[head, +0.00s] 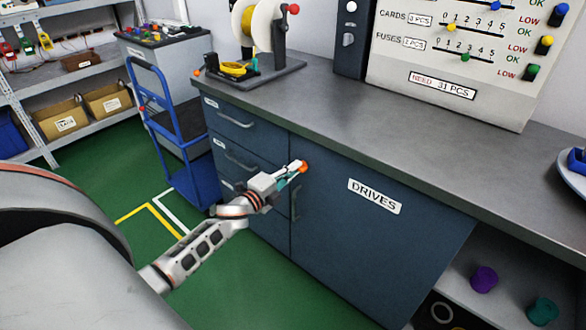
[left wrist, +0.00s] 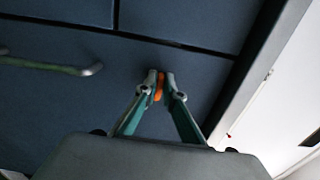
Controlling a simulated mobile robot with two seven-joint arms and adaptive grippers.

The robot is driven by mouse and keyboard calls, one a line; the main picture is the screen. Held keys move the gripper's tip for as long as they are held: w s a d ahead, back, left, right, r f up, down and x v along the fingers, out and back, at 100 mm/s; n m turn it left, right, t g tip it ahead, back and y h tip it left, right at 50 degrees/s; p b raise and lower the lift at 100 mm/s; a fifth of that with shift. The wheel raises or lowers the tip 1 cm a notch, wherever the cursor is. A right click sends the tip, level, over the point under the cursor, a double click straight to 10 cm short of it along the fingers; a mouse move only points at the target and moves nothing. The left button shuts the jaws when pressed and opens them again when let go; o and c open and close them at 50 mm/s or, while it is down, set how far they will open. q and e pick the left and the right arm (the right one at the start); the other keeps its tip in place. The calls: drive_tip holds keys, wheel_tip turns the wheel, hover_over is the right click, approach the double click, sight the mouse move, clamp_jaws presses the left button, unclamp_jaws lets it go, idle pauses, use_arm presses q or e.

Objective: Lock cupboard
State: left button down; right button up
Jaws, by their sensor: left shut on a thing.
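The dark blue cupboard (head: 370,250) has a closed door labelled DRIVES, under the grey worktop. My left gripper (head: 302,167) is at the upper left of that door, near its edge by the drawers. It is shut on a small orange knob (head: 305,166), most of which the fingers hide. The left wrist view also shows the orange knob (left wrist: 158,87) between the fingertips, against the dark panel. The door's vertical handle (head: 296,203) is just below the gripper. Whether the lock is engaged cannot be told. My right gripper is not in view.
Drawers (head: 235,150) with bar handles are left of the door. A blue trolley (head: 185,130) stands further left on green floor. The worktop (head: 330,110) holds a wire spool stand (head: 262,30). An open shelf (head: 505,300) with coloured knobs is at lower right.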

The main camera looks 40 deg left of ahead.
use_arm(q)
drive_tip(key=shift+n, duration=0.3)
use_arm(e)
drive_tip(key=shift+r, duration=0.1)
use_arm(q)
drive_tip(key=c, duration=2.2)
unclamp_jaws()
drive_tip(key=shift+o, duration=0.2)
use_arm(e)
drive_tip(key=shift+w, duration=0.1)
use_arm(q)
drive_tip(key=s+a, duration=0.1)
drive_tip(key=s, duration=1.1)
